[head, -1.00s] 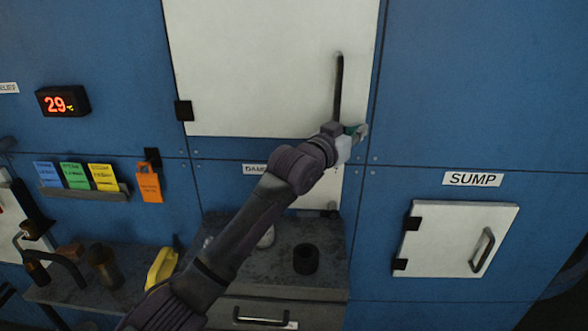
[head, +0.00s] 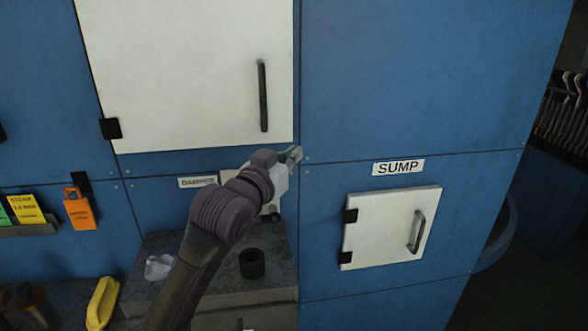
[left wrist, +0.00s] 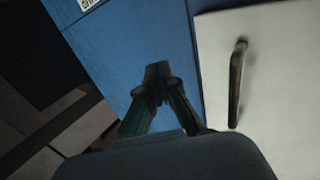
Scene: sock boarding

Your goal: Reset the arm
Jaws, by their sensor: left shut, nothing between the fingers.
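My left arm reaches up from the bottom of the head view. Its gripper (head: 292,155) is in front of the blue panel, just below the lower right corner of the large white door (head: 190,75). In the left wrist view the two fingers of the gripper (left wrist: 157,75) meet at their tips with nothing between them. A white door with a dark handle (left wrist: 237,85) is to their right in that view. The gripper appears apart from the handle. My right gripper does not show in these frames.
The small white SUMP door (head: 385,230) is closed at the right. A grey ledge (head: 200,285) below my arm bears a black ring (head: 252,263) and a crumpled white cloth (head: 158,267). A yellow object (head: 102,303) and an orange tag (head: 79,208) are at the left.

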